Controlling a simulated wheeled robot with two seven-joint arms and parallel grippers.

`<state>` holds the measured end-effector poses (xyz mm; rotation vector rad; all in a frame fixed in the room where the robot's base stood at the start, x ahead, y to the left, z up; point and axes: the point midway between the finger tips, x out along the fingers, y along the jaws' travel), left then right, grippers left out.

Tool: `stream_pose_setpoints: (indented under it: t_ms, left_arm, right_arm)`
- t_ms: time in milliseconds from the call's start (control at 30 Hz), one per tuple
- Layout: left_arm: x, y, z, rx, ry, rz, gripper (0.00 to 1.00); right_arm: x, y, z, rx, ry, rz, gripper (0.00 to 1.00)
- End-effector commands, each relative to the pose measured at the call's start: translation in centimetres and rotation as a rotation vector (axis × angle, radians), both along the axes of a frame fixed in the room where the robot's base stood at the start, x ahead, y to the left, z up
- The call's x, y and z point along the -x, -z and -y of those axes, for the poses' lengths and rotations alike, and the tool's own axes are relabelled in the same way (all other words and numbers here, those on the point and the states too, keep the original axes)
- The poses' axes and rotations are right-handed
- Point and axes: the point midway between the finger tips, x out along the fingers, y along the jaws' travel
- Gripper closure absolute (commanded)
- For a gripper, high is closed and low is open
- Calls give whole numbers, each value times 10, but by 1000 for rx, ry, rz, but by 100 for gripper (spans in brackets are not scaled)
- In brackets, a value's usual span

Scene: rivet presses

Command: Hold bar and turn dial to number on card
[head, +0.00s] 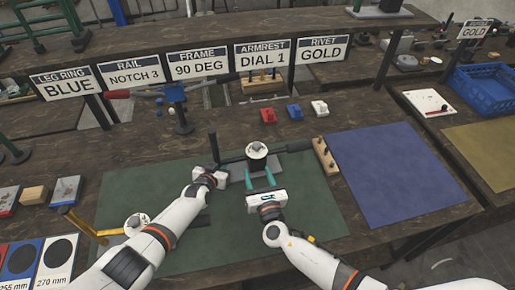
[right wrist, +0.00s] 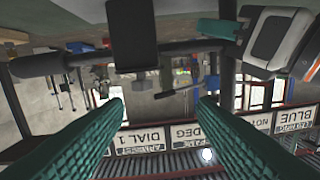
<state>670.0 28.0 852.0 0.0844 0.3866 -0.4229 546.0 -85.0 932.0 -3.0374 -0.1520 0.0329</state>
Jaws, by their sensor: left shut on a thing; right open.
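The black bar (head: 213,147) stands out at the left of a small press with a white round dial (head: 257,150) on top. My left gripper (head: 217,170) is shut on the bar; its fingertips are partly hidden. My right gripper (head: 260,181) is open, its teal fingers apart and empty just in front of the press, below the dial in the picture. The armrest card (head: 262,56) reads DIAL 1. In the right wrist view the teal fingers (right wrist: 155,105) are spread with nothing between them. The dial's numbers are too small to read.
A green mat (head: 310,215) lies under the press, with a blue mat (head: 385,170) to its right. A wooden block with pegs (head: 326,155) stands close to the right. Red, blue and white small parts (head: 294,112) lie behind.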

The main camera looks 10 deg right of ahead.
Motion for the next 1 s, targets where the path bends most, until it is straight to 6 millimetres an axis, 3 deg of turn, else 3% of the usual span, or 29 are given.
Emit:
stream_pose_setpoints:
  t_ms: [133,267,700,1000]
  left_arm:
    - [0,0,0,0,0,-1,100]
    - [0,0,0,0,0,-1,100]
    - [0,0,0,0,0,0,100]
    - [0,0,0,0,0,0,100]
  right_arm:
    - [10,1,14,82,78,18,48]
    - [3,0,17,103,96,25,48]
    - [-80,0,15,102,92,24,48]
    - [-106,1,15,101,91,22,48]
